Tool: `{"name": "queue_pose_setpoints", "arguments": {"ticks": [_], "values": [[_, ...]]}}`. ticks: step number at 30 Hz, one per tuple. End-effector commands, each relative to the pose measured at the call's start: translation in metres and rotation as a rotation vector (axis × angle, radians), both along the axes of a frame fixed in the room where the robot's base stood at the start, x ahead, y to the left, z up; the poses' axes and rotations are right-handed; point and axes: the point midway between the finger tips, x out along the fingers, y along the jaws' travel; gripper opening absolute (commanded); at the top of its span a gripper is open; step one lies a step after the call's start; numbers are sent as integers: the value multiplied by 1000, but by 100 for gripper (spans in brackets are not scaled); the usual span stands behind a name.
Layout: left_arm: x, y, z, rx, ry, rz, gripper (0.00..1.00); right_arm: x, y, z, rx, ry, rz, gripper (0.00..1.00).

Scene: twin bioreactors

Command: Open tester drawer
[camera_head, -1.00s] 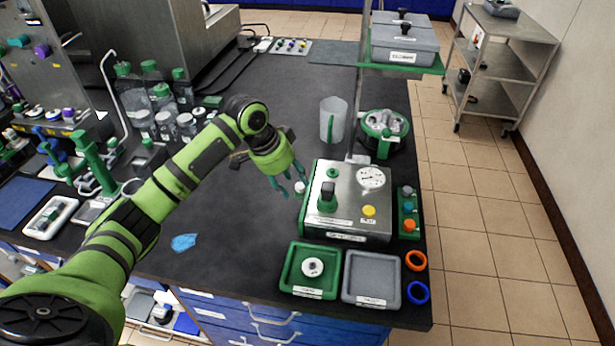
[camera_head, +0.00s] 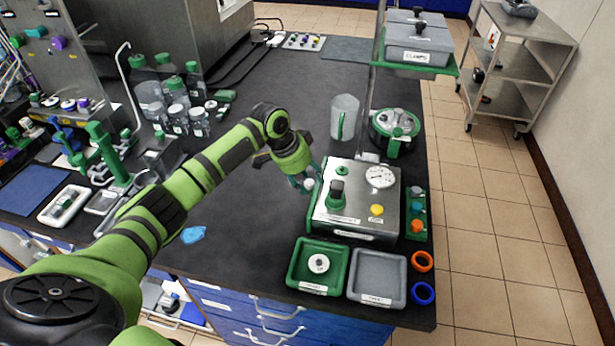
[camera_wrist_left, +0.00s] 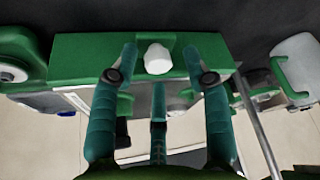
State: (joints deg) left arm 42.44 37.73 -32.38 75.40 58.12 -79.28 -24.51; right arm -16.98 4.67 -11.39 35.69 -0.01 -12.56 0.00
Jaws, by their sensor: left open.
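The tester (camera_head: 358,200) is a silver box with a gauge, a yellow button and a black-and-green knob on top. Its left side has a green drawer front (camera_wrist_left: 85,58) with a white round knob (camera_wrist_left: 158,58); the knob also shows in the head view (camera_head: 309,184). My left gripper (camera_head: 306,184) is at that side of the tester. In the left wrist view its teal fingers (camera_wrist_left: 161,52) are open, one on each side of the white knob, with a gap on both sides. The drawer looks shut. My right gripper is not in view.
A green tray (camera_head: 298,272) with a white round part and a grey tray (camera_head: 378,262) lie in front of the tester. A clear jug (camera_head: 344,118) and a round lidded pot (camera_head: 393,130) stand behind it.

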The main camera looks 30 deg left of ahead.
Motion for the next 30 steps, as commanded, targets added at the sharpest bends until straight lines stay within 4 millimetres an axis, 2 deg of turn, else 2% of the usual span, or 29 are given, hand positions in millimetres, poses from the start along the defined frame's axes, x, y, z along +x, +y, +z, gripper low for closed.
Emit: {"name": "queue_pose_setpoints", "arguments": {"ticks": [1, 4, 10, 13, 18, 24, 30], "values": [[0, 0, 0, 0, 0, 0, 40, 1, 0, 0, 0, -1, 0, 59], [0, 0, 0, 0, 0, 0, 0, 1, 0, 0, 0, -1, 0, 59], [0, 0, 0, 0, -2, -1, 0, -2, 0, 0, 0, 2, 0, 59], [-1, 8, 1, 2, -2, 2, 0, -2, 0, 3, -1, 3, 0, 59], [-11, 49, 2, 5, 0, 8, 0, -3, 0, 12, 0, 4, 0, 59], [-22, 93, 1, 4, -3, 8, 0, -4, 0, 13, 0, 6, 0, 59], [-26, 107, 1, 1, -7, 3, 0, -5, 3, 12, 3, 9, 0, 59]]}}
